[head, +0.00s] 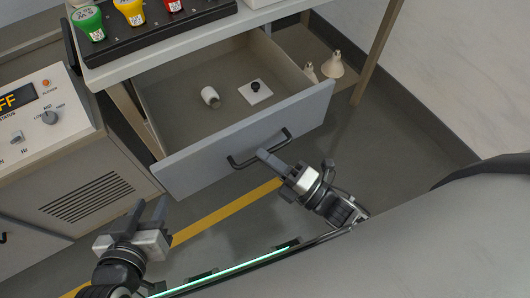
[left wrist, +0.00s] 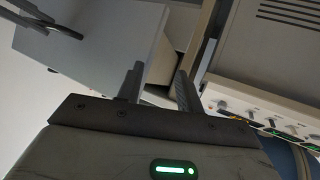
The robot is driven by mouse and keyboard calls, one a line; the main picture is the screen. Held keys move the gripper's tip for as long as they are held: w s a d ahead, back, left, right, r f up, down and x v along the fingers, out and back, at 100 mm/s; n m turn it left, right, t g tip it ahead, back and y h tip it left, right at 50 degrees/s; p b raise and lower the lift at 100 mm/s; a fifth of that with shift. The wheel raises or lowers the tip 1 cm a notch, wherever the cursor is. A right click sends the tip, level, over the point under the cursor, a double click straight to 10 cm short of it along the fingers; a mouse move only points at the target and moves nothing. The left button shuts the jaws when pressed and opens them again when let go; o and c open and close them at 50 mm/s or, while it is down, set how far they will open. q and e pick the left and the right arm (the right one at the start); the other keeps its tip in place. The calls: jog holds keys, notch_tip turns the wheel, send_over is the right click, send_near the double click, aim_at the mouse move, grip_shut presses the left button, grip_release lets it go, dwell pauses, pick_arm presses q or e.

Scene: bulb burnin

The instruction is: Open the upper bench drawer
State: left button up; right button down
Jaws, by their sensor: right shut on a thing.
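The upper bench drawer (head: 240,140) stands pulled out under the bench top in the head view, with its grey-blue front facing me. Its dark bar handle (head: 237,163) is held by my right gripper (head: 266,156), which is shut on it. Inside the drawer lie a small white cylinder (head: 210,97) and a white square plate with a black knob (head: 255,91). My left gripper (head: 150,218) is open and empty, left of the drawer front and apart from it. Its two fingers also show in the left wrist view (left wrist: 158,88), apart with nothing between them.
A control box with dials (head: 45,118) stands at the left. A black rack (head: 150,35) with green, yellow and red items sits on the bench top. Pale cone-shaped things (head: 332,66) stand beyond the drawer's right side. A yellow stripe (head: 225,212) crosses the clear floor.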

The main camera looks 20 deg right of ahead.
jog(key=c, duration=1.5)
grip_release()
pick_arm(q)
jog(key=shift+r, duration=0.15)
jog(key=shift+f+b, duration=0.3)
jog(key=shift+b, duration=0.35)
pick_arm(e)
jog(key=v, duration=1.6)
jog(key=shift+w, duration=0.1)
